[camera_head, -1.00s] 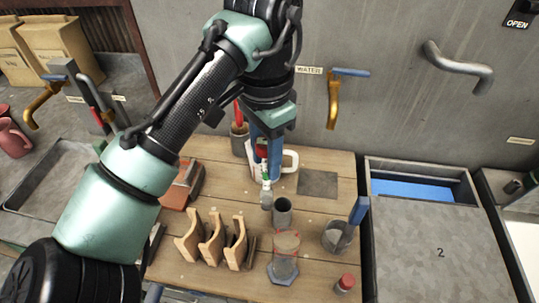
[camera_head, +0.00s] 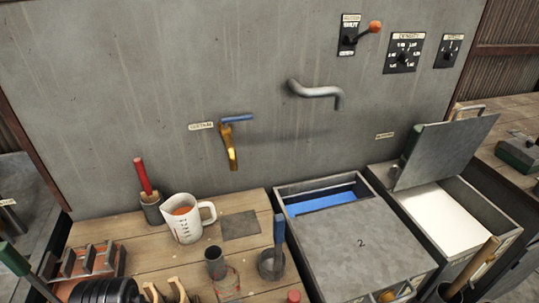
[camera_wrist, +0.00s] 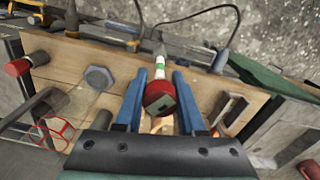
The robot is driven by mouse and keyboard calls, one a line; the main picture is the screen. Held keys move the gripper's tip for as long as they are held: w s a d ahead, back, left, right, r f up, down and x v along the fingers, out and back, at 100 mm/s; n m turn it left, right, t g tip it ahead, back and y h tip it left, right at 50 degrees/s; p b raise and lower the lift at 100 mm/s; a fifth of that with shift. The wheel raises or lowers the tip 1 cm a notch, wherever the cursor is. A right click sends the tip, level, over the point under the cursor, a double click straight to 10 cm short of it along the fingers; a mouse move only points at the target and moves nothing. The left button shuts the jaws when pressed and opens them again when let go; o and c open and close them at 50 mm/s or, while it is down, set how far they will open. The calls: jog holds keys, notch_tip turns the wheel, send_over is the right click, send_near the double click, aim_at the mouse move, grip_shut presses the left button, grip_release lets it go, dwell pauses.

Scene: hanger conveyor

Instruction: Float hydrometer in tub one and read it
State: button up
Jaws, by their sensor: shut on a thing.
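In the wrist view, my gripper (camera_wrist: 160,80) has its blue fingers around the hydrometer (camera_wrist: 160,98), which shows a red and dark end and a white and green stem. It is held above the wooden bench. The fingers are out of the head view. In the head view, a tub with a raised lid (camera_head: 445,150) shows a white surface (camera_head: 440,222) inside; I see no number on it. Left of it, the tub marked 2 (camera_head: 375,255) is mostly covered, with a blue strip showing at its back.
The bench (camera_head: 140,235) holds a measuring jug (camera_head: 186,220), a pot with a red-handled tool (camera_head: 148,195), a grey cup (camera_head: 215,262) and a blue-handled pot (camera_head: 272,262). A brass tap (camera_head: 229,145) and a grey spout (camera_head: 315,92) stick out from the wall.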

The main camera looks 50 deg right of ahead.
jog(key=a+f+n, duration=0.3)
jog(key=f+n, duration=0.1)
jog(key=f, duration=0.3)
jog(key=shift+s+a+f+n, duration=0.25)
jog(key=shift+s+a+n, duration=0.05)
jog(key=shift+s+a, duration=0.15)
